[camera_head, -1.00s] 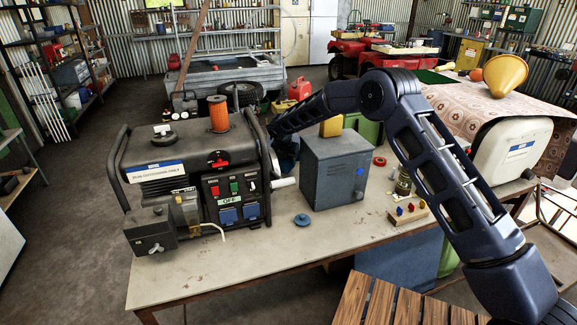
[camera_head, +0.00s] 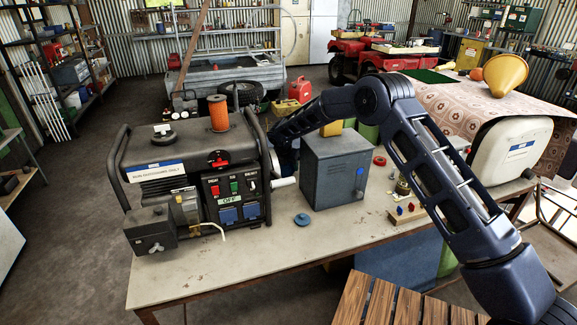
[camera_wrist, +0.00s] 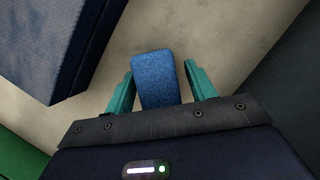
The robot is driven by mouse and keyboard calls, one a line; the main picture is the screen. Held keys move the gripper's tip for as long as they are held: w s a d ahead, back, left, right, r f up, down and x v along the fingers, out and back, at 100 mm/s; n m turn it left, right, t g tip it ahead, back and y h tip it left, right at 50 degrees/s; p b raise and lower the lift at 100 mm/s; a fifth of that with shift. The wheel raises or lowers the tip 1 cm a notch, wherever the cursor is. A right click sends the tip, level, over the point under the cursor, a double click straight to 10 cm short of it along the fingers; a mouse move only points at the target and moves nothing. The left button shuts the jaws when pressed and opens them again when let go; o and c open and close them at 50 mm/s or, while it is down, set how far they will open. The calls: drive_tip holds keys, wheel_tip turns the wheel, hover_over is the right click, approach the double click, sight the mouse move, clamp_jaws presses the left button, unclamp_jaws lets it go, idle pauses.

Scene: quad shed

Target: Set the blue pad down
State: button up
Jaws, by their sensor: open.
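The blue pad (camera_wrist: 156,82) is in the wrist view, over the pale tabletop (camera_wrist: 222,25). My gripper (camera_wrist: 160,69) has its two teal fingers apart, one on each side of the pad. A narrow gap shows between the pad and each finger near the tips. The pad's lower end is hidden at the gripper body. In the head view my arm reaches down behind the grey box and generator, so the fingers and pad are hidden there.
The generator (camera_head: 180,175) and grey metal box (camera_head: 333,172) stand on the workbench (camera_head: 225,275). A blue knob-like disc (camera_head: 302,220) lies in front of the box. A dark bluish block (camera_wrist: 50,40) is close by at upper left in the wrist view.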

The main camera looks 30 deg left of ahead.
drive_tip(key=v, duration=1.2)
drive_tip(key=shift+r, duration=0.15)
